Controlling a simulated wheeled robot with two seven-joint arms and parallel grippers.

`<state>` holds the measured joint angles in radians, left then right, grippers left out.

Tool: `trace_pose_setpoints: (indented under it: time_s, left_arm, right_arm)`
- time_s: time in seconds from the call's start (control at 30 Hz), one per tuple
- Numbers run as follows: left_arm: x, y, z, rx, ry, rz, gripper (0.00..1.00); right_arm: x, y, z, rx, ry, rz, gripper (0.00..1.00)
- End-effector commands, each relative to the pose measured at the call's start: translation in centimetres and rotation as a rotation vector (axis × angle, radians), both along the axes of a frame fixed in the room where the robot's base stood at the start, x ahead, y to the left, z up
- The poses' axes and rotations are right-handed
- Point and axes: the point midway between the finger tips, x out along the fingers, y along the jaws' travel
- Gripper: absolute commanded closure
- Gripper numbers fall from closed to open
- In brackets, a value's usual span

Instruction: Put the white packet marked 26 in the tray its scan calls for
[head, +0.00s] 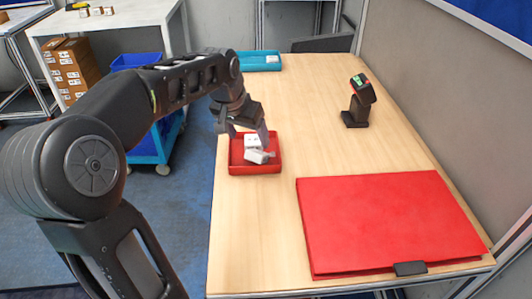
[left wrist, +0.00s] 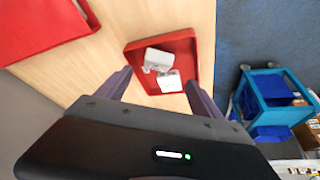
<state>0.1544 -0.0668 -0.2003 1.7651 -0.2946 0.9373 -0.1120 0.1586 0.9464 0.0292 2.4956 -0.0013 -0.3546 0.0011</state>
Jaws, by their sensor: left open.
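Two small white packets lie in the red tray (head: 256,169) near the table's left edge. One packet (head: 252,141) is towards the back and the other (head: 258,156) is in front of it, close together. I cannot read a number on either. The left wrist view shows them in the same tray (left wrist: 188,43), one packet (left wrist: 158,58) and the other (left wrist: 170,82). My left gripper (head: 248,133) is open above the tray, its fingers (left wrist: 160,86) apart and holding nothing. A scanner (head: 358,101) stands on the table at the right. My right gripper is not in view.
A large red folder-like mat (head: 385,225) covers the near right. The table between tray and scanner is clear. A blue cart (head: 150,148) stands beyond the left edge.

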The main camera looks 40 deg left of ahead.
Motion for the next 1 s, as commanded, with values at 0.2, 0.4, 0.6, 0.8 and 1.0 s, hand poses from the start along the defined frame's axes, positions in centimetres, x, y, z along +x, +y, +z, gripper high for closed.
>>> trace_pose_setpoints:
  time_s: [0.2,0.4,0.6,0.8,1.0]
  left_arm:
    - [-0.1,-0.1,-0.1,0.014,0.006,-0.045,0.24]
    - [-0.1,-0.1,-0.2,0.012,0.006,-0.042,0.24]
    - [0.6,0.0,-1.9,0.011,0.01,-0.041,0.24]
    - [0.9,0.0,-2.5,0.012,0.006,-0.04,0.24]
    - [1.0,0.0,-2.6,0.011,0.007,-0.04,0.24]
  right_arm:
    - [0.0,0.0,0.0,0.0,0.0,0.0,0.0]
    - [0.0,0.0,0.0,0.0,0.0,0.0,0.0]
    - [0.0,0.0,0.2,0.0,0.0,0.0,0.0]
    - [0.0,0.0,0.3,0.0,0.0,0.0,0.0]
    - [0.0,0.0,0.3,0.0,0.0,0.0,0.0]
